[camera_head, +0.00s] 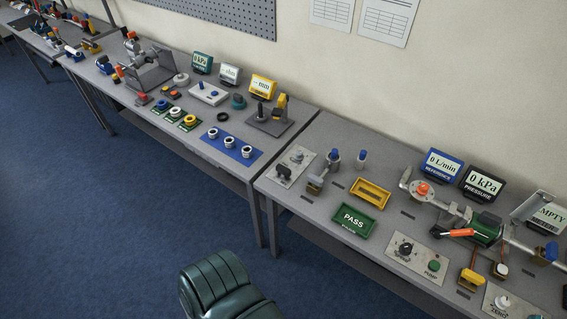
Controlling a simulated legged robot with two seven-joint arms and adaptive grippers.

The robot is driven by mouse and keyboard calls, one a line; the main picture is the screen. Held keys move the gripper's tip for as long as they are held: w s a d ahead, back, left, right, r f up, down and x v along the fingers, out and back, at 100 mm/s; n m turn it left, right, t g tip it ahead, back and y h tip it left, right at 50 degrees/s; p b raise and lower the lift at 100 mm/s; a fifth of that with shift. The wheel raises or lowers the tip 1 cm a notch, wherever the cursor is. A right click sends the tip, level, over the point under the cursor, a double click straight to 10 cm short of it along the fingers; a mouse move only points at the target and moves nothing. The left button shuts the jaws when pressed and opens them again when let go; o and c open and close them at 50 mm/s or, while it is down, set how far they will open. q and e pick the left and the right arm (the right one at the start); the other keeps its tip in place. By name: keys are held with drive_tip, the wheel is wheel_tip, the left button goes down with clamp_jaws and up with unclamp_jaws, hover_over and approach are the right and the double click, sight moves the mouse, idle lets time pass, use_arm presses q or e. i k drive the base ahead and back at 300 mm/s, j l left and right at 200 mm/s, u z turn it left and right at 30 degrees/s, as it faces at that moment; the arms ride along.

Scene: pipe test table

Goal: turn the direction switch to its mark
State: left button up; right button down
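Neither of my grippers is in view. No label reading direction can be made out, so I cannot tell for sure which control is the direction switch. A light panel at the left end of the near table carries a black knob (284,172) and a small grey control (297,156). Another light panel nearer the front edge carries a black dial (405,248) and a green button (434,265), with lettering that seems to read PUMP. A third panel, at the bottom right, has a pale knob (502,302) and is partly cut off. Marks around these controls are too small to read.
The grey near table (325,235) also holds a green PASS tray (352,219), a yellow tray (370,193), displays, and a pipe assembly with a green body (487,229). A second table (215,165) stands left. A dark green padded object (225,285) stands in front. Blue floor is open at left.

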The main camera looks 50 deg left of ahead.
sight(282, 170)
drive_tip(key=u, duration=1.65)
